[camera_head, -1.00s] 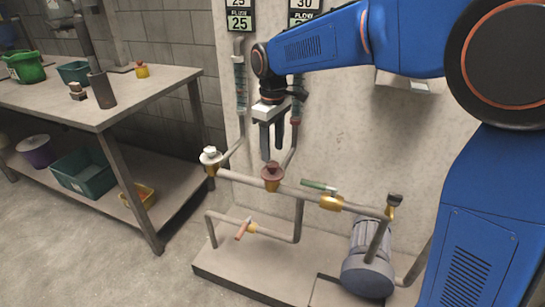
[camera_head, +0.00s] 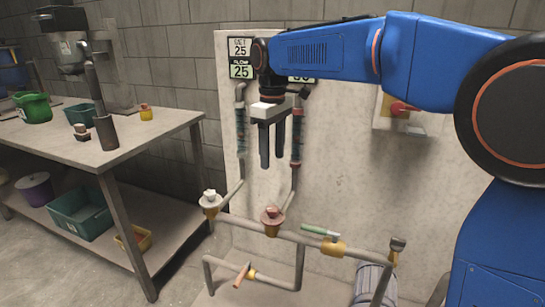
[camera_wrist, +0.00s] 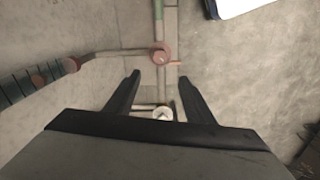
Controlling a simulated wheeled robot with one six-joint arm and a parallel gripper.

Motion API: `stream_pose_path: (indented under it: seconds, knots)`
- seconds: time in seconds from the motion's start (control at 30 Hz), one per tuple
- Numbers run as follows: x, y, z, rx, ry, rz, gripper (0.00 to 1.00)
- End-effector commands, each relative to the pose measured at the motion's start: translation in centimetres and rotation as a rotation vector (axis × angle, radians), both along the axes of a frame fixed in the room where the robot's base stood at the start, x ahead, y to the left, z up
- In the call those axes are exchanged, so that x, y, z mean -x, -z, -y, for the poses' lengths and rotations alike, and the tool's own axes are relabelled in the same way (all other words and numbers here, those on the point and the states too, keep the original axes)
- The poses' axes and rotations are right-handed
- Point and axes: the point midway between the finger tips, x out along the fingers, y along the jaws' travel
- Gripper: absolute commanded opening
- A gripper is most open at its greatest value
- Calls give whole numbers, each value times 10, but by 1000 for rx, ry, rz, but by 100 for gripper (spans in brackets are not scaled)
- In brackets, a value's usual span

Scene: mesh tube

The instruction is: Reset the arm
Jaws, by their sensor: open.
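My blue arm reaches in from the right in the head view. My gripper (camera_head: 272,145) hangs from its end with both dark fingers pointing down. The fingers are apart and nothing is between them. It is above the pipe rig and in front of the pale panel. Below it is a pipe with a red-brown valve knob (camera_head: 271,217); a white valve knob (camera_head: 210,198) is to the left. In the wrist view the gripper's fingers (camera_wrist: 158,90) are spread, with the pipes and a reddish knob (camera_wrist: 161,54) seen beyond them.
A green-handled valve (camera_head: 322,232) and an orange-handled valve (camera_head: 242,275) sit on the pipes. A grey motor (camera_head: 373,285) is at the lower right. A workbench (camera_head: 165,120) with bins stands at the left. A red-buttoned box (camera_head: 400,108) is on the panel.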

Motion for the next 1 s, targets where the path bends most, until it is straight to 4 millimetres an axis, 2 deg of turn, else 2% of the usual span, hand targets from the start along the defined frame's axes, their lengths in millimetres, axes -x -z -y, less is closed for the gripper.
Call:
stream_pose_path:
  seconds: [0.17, 0.27, 0.47, 0.63, 1.0]
  knots:
    - [1, 0, 2, 0, 3, 1, 49]
    - [5, -2, 13, -6, 26, 9, 49]
    - [32, -5, 69, -31, 149, 52, 49]
    - [64, -1, 121, -57, 277, 98, 49]
    - [148, 31, 213, -112, 551, 195, 49]
